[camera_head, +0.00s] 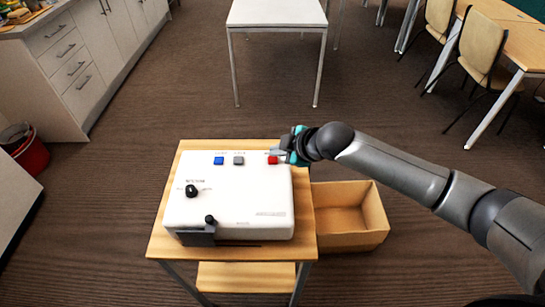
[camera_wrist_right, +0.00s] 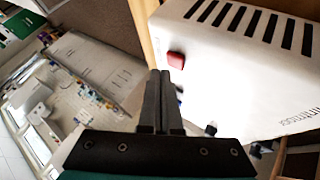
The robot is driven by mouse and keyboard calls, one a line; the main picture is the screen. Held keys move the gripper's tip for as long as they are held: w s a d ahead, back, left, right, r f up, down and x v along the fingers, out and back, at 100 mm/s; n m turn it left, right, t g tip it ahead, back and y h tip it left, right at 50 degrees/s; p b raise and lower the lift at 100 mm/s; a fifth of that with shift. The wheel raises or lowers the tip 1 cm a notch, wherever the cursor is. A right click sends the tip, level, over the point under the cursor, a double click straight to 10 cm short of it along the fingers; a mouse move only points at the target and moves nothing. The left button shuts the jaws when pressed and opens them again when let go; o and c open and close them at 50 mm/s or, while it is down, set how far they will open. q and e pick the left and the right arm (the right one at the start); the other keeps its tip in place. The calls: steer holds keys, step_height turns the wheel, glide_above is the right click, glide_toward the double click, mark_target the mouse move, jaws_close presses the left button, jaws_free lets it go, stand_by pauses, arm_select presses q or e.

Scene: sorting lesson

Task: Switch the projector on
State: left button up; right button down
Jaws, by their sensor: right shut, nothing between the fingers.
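The projector (camera_head: 235,205) is a white box on a small wooden table. Its top carries a blue button (camera_head: 219,161), a grey button (camera_head: 239,160), a red button (camera_head: 272,160) and a black knob (camera_head: 191,190). A black lever-like part (camera_head: 210,221) sits at its front edge. My right gripper (camera_head: 287,152) is at the projector's far right corner, close to the red button. In the right wrist view my gripper (camera_wrist_right: 160,100) is shut and empty, with the red button (camera_wrist_right: 176,60) just beyond the fingertips. I cannot tell whether they touch. My left gripper is not in view.
The wooden table (camera_head: 305,235) holds the projector. An open cardboard box (camera_head: 372,238) stands right of it. A white table (camera_head: 277,14) stands behind, with chairs (camera_head: 485,48) and desks at the right. Drawers (camera_head: 70,60) and a red bin (camera_head: 30,155) are at the left.

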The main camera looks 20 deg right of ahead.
mark_target(277, 161)
steer(key=shift+f, duration=0.1)
steer(key=shift+f, duration=0.4)
steer(key=shift+f, duration=0.3)
stand_by(0.6)
steer(key=shift+r+p, duration=0.8)
steer(key=shift+p, duration=0.15)
step_height(277, 161, up, 6)
steer(key=p, duration=0.7)
